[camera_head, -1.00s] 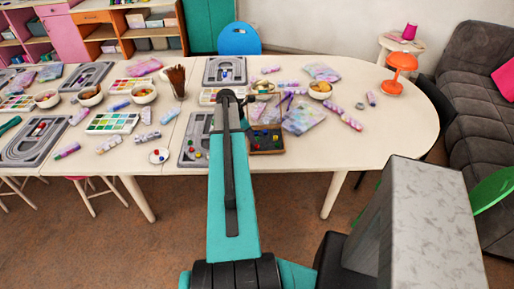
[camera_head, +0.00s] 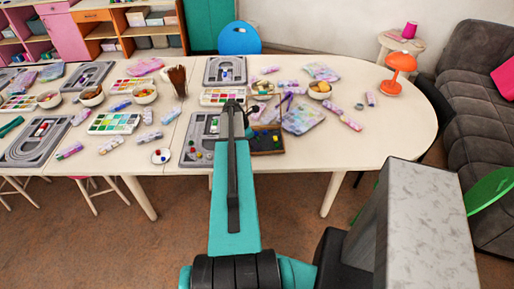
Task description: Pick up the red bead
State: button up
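Several small red spots that look like beads are in view. One red bead (camera_head: 157,153) is on a small white dish (camera_head: 161,161) near the table's front edge, beside other coloured beads. Another red spot shows on the far-left grey bead board (camera_head: 22,151). A grey bead board (camera_head: 203,127) in the middle holds small coloured beads and is partly hidden by my arm. My gripper (camera_head: 236,106) is over the table at that board's right edge, seen from behind. Its fingers are mostly hidden, so I cannot tell whether it is open or holds anything.
A dark tray (camera_head: 267,151) with beads lies just right of my arm. Paint palettes (camera_head: 114,123), bowls (camera_head: 144,97), a brush cup (camera_head: 179,88) and marker-like tubes crowd the table (camera_head: 390,140). The right end is mostly clear, with an orange lamp (camera_head: 400,62) at the back.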

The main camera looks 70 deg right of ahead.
dwell(0.3)
grip_shut()
jog(key=shift+r, duration=0.2)
jog(key=shift+r+b, duration=0.7)
jog(key=shift+r, duration=0.15)
jog(key=shift+a+r+b, duration=0.45)
jog(key=shift+r, duration=0.2)
jog(key=w+a+r+b, duration=0.1)
jog(key=a+b, duration=0.3)
jog(key=a, duration=1.1)
jog(key=shift+w+r, duration=0.3)
jog(key=shift+w, duration=0.3)
